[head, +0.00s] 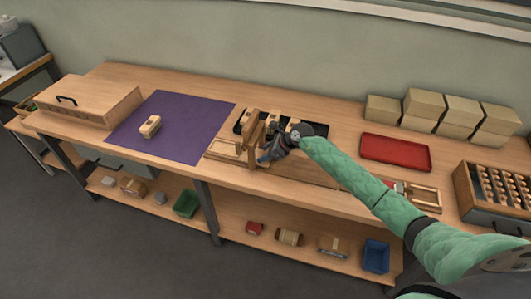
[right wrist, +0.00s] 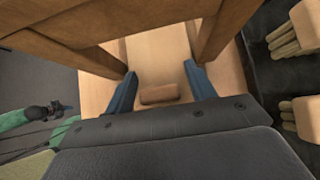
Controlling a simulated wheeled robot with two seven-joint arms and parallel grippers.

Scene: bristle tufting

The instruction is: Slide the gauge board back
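The gauge board is most likely the pale wooden board (right wrist: 158,52) under a brown wooden frame in the right wrist view. A small brown block like a handle (right wrist: 158,94) stands on it. My right gripper (right wrist: 160,88) is open, its two blue fingers on either side of the block with a gap at each side. In the head view my right gripper (head: 276,146) is at the wooden fixture (head: 252,132) at the bench's middle and hides part of it. A green arm part with a dark end, perhaps my left gripper (right wrist: 45,112), shows small at the left of the wrist view.
Left of the fixture lies a purple mat (head: 190,112) with a small wooden block (head: 150,126) on it. A dark tray with tufted blocks (right wrist: 308,116) lies close beside the gripper. A red tray (head: 396,152) and stacked tan boxes (head: 424,103) stand to the right.

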